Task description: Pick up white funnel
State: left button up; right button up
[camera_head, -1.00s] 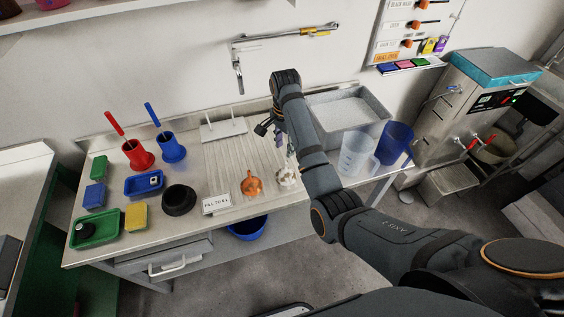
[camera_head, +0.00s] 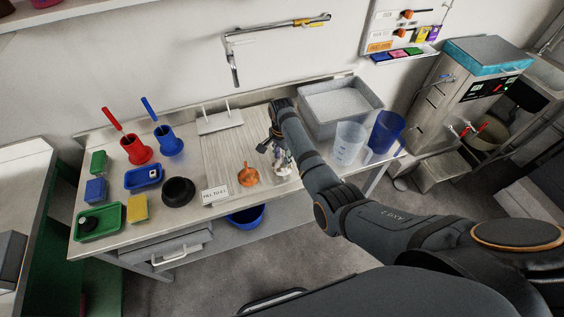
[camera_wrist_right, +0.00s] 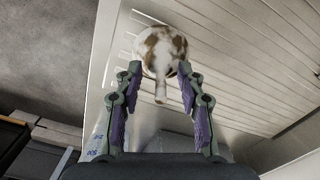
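In the head view the right gripper (camera_head: 277,148) is above the funnel and largely hidden by the wrist. My left gripper is not in view.
A clear beaker (camera_head: 348,143) and a blue beaker (camera_head: 386,131) stand to the right. A sink basin (camera_head: 340,100) lies behind.

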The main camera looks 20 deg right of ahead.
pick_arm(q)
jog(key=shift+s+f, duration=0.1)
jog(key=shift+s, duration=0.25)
pick_arm(e)
jog(key=c, duration=0.8)
jog(key=shift+r, duration=0.2)
grip_shut()
notch_tip(320, 180, up, 2)
jog(key=shift+w+r+b, duration=0.1)
jog(key=shift+r+b, duration=0.15)
jog(key=shift+b, duration=0.55)
pick_arm(q)
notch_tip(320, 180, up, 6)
jog(key=p, duration=0.7)
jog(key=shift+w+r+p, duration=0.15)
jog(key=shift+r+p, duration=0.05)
jog(key=shift+p, duration=0.2)
pick_arm(e)
jog(key=s+d+r, duration=0.6)
jog(key=s+r, duration=0.4)
jog(key=s, duration=0.2)
jog(key=shift+s+d, duration=0.15)
jog(key=shift+s, duration=0.25)
